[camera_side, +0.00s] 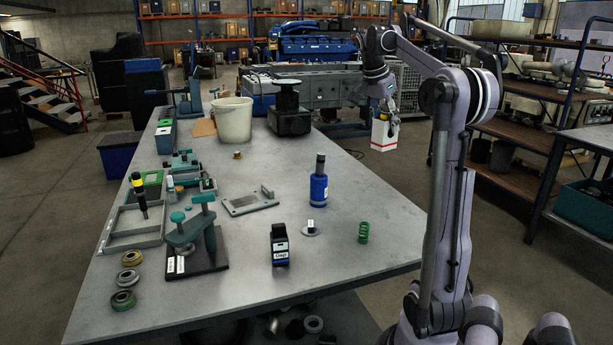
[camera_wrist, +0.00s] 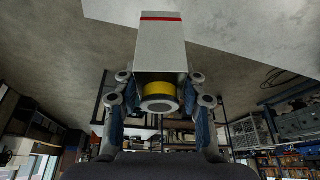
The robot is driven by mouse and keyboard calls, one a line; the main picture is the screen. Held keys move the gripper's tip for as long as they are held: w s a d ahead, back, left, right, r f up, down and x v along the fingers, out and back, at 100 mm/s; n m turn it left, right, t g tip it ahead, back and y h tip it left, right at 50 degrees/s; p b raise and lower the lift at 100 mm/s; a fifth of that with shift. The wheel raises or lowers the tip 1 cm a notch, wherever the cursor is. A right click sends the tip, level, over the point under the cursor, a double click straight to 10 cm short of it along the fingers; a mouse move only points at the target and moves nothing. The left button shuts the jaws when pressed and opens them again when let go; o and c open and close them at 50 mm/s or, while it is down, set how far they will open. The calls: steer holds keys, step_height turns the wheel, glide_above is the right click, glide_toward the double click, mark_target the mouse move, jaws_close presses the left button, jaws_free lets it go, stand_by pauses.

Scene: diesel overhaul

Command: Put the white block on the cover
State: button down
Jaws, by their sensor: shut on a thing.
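The white block (camera_side: 383,136) has a red stripe near its bottom and hangs in the air past the table's right edge. My gripper (camera_side: 390,115) is shut on its upper part. In the wrist view the white block (camera_wrist: 160,45) points away from my gripper (camera_wrist: 160,103), whose fingers stand on both sides of its near end. A yellow-ringed round part (camera_wrist: 160,92) shows at that end. A flat grey plate (camera_side: 249,201) with an upright edge lies mid-table, apart from the block; it may be the cover, but I cannot tell for certain.
On the table (camera_side: 340,255) stand a blue bottle (camera_side: 318,188), a green spring (camera_side: 363,232), a black box (camera_side: 280,245), a small disc (camera_side: 311,229), a teal press (camera_side: 192,235) and a white bucket (camera_side: 233,120). The table's right side is mostly clear.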

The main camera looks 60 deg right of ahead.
steer(key=w+d+n+t, duration=0.25)
steer(key=w+n, duration=0.45)
steer(key=w, duration=0.9)
steer(key=n+t, duration=0.3)
steer(key=n, duration=0.5)
glide_above(250, 200)
step_height(250, 200, down, 18)
steer(key=f, duration=0.1)
steer(key=shift+f+y, duration=0.3)
steer(key=shift+f, duration=1.55)
steer(key=shift+f, duration=0.1)
steer(key=c, duration=0.8)
jaws_free()
steer(key=shift+o, duration=0.2)
